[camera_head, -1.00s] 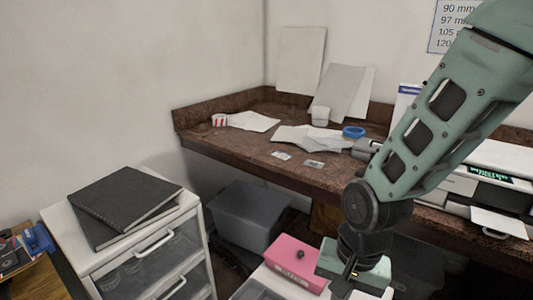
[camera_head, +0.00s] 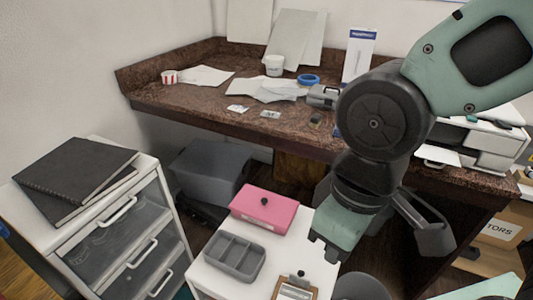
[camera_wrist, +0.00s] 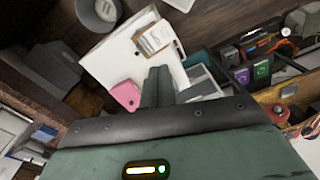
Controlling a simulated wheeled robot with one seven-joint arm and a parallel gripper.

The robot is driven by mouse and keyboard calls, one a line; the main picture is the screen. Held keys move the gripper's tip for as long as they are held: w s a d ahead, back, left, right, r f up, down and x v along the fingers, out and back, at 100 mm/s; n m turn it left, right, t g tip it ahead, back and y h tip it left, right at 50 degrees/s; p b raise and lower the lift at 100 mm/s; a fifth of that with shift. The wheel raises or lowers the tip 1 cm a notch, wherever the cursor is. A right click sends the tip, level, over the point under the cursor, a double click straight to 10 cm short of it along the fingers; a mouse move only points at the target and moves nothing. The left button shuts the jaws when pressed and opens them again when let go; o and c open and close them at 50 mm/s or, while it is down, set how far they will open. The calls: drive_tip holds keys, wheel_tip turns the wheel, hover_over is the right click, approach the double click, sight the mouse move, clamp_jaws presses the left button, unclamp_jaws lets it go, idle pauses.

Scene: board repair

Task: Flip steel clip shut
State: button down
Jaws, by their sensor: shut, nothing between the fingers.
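A small brown clipboard (camera_head: 277,291) holding white paper lies on a white cabinet top and is cut off by the bottom edge of the head view. The steel clip (camera_head: 299,281) is at its upper end; I cannot tell its lever's position. The clipboard also shows in the wrist view (camera_wrist: 155,37), beyond my fingers. My gripper (camera_head: 322,248) is shut and empty, above the right side of the cabinet top, apart from the clipboard, and up and to the right of it in the head view. Its closed fingers show in the wrist view (camera_wrist: 157,82).
A pink box (camera_head: 265,209) and a grey divided tray (camera_head: 235,257) share the white cabinet top (camera_head: 213,282). A round grey bin (camera_head: 360,287) stands right of it. A drawer unit with black binders (camera_head: 75,178) is at left. A brown bench (camera_head: 215,108) runs behind.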

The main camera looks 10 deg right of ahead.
drive_tip(key=m+g+b, duration=0.2)
drive_tip(key=m, duration=0.4)
hover_over(300, 277)
drive_tip(key=a, duration=0.2)
wheel_tip(300, 277, down, 8)
drive_tip(key=w+d+f+m, duration=0.3)
drive_tip(key=w+f, duration=0.2)
drive_tip(key=f, duration=0.2)
drive_tip(key=w+d+f+m+g+y, duration=0.1)
drive_tip(key=w+d+f+m, duration=0.2)
drive_tip(key=f, duration=0.5)
drive_tip(key=w+d, duration=0.1)
drive_tip(key=w, duration=0.1)
drive_tip(key=shift+w+f+b, duration=0.2)
drive_tip(key=shift+w+b, duration=0.2)
drive_tip(key=x, duration=1)
drive_tip(key=shift+s+r, duration=0.15)
drive_tip(key=shift+s, duration=0.05)
drive_tip(key=shift+s+a+r+p, duration=0.1)
drive_tip(key=shift+s+a+p, duration=0.2)
drive_tip(key=shift+s, duration=0.25)
drive_tip(key=shift+s+a+r+p, duration=0.1)
drive_tip(key=shift+s+a+p, duration=0.15)
drive_tip(key=shift+s, duration=0.3)
drive_tip(key=shift+s+a+f, duration=0.1)
drive_tip(key=shift+s+a, duration=0.15)
drive_tip(key=shift+s, duration=0.45)
